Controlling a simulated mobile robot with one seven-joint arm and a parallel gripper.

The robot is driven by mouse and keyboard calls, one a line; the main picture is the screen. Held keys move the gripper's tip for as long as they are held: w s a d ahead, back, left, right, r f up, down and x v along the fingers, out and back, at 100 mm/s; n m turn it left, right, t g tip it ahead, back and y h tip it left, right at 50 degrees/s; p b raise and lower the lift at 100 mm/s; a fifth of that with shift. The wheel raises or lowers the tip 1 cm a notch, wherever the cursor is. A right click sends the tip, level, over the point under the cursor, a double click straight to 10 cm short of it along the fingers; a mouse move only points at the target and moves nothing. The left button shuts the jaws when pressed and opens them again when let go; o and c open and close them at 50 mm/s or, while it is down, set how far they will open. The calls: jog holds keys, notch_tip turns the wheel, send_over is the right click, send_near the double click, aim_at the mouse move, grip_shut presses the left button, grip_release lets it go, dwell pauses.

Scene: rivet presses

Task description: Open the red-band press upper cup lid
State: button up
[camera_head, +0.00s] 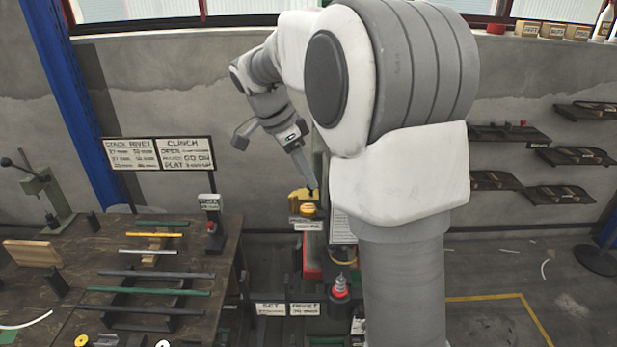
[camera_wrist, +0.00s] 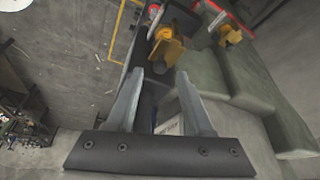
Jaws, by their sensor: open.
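My gripper (camera_wrist: 160,76) is open and empty in the wrist view, its two fingers apart. A yellow-orange part with a flat tab (camera_wrist: 166,50) lies just beyond the fingertips, roughly in line with the gap. I cannot tell whether they touch it. In the head view my gripper (camera_head: 310,186) is at a yellow part (camera_head: 301,195) on top of a press, above a small label. A red panel (camera_head: 312,262) shows lower down on that press. Which part is the red-band press upper cup lid is unclear, and my arm hides much of the press.
In the wrist view a second yellow part (camera_wrist: 231,35) sits beside a red-edged piece, right of the fingers. A wooden bench (camera_head: 150,262) with several rods stands at left in the head view. A red and black fixture (camera_head: 340,290) stands lower down. Wall shelves (camera_head: 510,135) are at right.

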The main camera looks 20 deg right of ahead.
jog(key=shift+x, duration=1.2)
grip_shut()
